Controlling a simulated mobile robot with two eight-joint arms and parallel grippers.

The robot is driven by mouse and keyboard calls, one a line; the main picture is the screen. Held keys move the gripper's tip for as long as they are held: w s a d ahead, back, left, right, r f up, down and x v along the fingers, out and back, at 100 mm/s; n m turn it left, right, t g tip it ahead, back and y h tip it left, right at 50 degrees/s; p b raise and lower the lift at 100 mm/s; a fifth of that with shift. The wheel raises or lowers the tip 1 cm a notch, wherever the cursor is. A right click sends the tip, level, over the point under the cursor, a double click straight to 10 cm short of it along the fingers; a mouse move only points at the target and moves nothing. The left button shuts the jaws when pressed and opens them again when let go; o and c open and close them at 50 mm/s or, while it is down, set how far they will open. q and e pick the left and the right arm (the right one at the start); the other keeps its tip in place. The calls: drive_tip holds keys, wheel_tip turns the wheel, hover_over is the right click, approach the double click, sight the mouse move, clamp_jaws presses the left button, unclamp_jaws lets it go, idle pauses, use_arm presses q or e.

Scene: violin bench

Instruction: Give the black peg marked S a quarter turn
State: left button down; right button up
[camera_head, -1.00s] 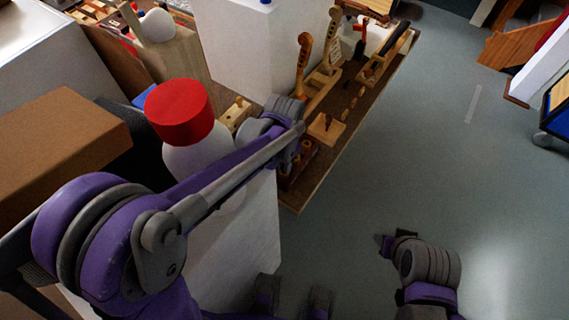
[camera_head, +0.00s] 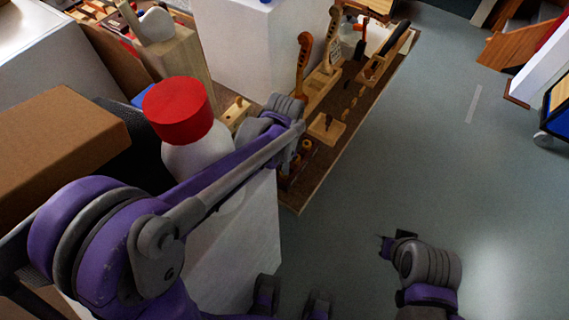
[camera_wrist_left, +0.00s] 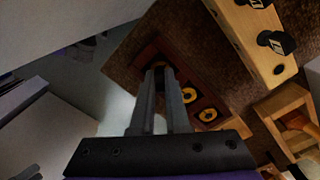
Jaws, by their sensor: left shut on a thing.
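Two black pegs stand in a pale wooden block (camera_wrist_left: 245,28) at the upper right of the left wrist view. The nearer black peg (camera_wrist_left: 277,43) has a pale mark on its head, too small for me to read, so I cannot tell which is S. My left gripper (camera_wrist_left: 159,72) is to the left of that block, apart from both pegs. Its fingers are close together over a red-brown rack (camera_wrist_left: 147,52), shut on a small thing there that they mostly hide. My right gripper (camera_head: 384,245) is over bare floor, far from the bench; its fingers are unclear.
The rack holds orange-ringed round pieces (camera_wrist_left: 207,114). Another wooden holder (camera_wrist_left: 283,108) stands at the right. In the head view, a white bottle with a red cap (camera_head: 178,112) and a cardboard box (camera_head: 62,135) crowd my left arm. The floor (camera_head: 440,150) on the right is clear.

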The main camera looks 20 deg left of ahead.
use_arm(q)
drive_tip(key=shift+m, duration=0.5)
drive_tip(key=c, duration=0.8)
unclamp_jaws()
drive_tip(key=shift+c, duration=0.2)
wheel_tip(320, 180, up, 11)
drive_tip(key=p, duration=0.1)
drive_tip(key=shift+s, duration=0.1)
